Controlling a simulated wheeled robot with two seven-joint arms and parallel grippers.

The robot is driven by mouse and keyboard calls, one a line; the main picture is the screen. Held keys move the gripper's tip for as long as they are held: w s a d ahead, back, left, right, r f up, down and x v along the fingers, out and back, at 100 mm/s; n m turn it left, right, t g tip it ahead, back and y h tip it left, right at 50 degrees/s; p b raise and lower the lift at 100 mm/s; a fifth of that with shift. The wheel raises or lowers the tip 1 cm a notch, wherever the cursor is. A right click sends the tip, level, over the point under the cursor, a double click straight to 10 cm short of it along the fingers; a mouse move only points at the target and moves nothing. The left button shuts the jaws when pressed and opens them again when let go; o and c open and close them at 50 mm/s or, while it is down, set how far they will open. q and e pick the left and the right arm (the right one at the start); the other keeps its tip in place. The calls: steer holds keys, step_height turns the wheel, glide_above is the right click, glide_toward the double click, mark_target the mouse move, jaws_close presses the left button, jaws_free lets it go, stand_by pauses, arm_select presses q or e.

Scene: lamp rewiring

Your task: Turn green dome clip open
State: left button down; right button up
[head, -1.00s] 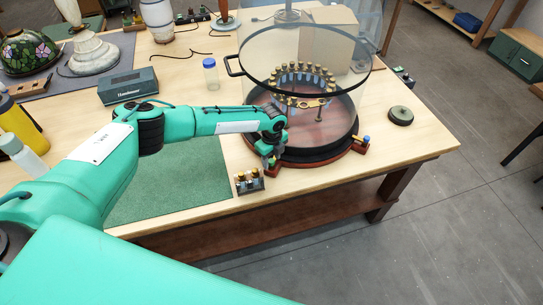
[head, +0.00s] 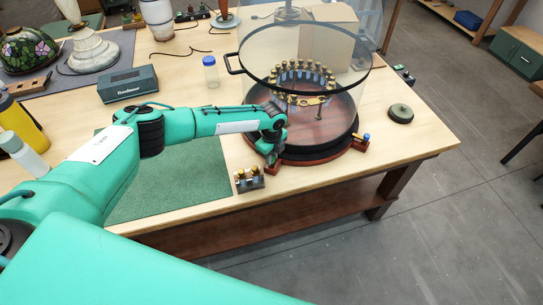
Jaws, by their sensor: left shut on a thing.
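The clear glass dome (head: 305,60) with a black rim and side handle stands over a round dark-red base (head: 318,158) with a black ring. My left gripper (head: 271,161) points down at the front-left edge of the base. It is shut on the green dome clip there. The fingers and wrist hide most of the clip, so I cannot read its angle. Another clip with a blue and yellow top (head: 366,137) sits on a block at the base's right. My right gripper is out of view.
A small rack with several small parts (head: 249,179) stands just in front of my left gripper. A green mat (head: 170,190) lies under my left arm. A capped jar (head: 210,73) stands behind my arm.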

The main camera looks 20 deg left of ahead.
arm_select(q)
steer(key=n, duration=0.4)
steer(key=n+p, duration=0.1)
steer(key=n, duration=0.3)
steer(key=shift+r, duration=0.1)
steer(key=n+p, duration=0.2)
steer(key=n, duration=0.2)
steer(key=shift+w+n+p, duration=0.1)
steer(key=shift+n+p, duration=0.7)
steer(key=shift+n, duration=1.6)
steer(key=c, duration=1.2)
jaws_free()
steer(key=shift+c, duration=0.2)
